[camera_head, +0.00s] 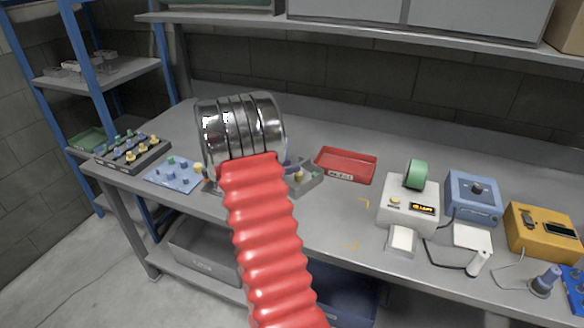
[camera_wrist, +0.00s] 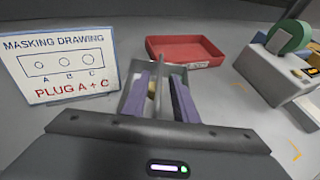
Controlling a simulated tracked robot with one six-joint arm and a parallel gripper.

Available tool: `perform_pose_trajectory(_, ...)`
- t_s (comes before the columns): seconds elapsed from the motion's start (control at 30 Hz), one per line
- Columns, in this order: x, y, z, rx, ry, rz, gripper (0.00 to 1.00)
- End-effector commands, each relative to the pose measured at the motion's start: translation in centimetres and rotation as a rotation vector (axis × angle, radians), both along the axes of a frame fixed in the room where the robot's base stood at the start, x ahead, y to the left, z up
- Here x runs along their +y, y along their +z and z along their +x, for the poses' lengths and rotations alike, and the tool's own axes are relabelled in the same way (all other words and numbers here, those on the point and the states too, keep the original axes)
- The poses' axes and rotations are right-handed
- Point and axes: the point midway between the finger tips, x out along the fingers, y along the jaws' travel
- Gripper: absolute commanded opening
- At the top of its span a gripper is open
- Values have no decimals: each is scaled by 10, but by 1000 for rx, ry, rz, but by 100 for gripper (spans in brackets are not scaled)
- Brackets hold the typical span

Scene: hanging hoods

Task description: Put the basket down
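A small grey basket (camera_head: 306,181) is on the bench beyond my arm, partly hidden by it; a yellowish piece shows in it. The basket appears to rest on the bench top. In the wrist view the grey basket (camera_wrist: 133,101) lies at and behind the fingers of my gripper (camera_wrist: 162,95). The two purple-grey fingers stand apart, with a gap between them and the yellowish piece near the left one. I see nothing clearly clamped. In the head view, the shiny wrist and red arm sleeve hide most of the gripper.
A red tray (camera_head: 346,166) stands just beyond the basket. A sign reading "PLUG A + C" (camera_wrist: 62,68) is at left in the wrist view. A blue plug board (camera_head: 173,175) lies left; a white machine (camera_head: 408,205) stands right. Bench between tray and machine is mostly clear.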

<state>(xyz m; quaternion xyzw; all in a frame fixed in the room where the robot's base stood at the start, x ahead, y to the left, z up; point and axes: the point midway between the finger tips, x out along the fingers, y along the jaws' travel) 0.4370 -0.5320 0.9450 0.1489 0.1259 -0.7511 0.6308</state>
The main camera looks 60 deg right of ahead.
Motion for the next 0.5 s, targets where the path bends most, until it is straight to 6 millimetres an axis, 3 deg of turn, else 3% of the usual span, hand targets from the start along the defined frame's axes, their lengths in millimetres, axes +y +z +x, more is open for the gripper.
perform_pose_trajectory(0.5,77,32,14,1,4,0,26)
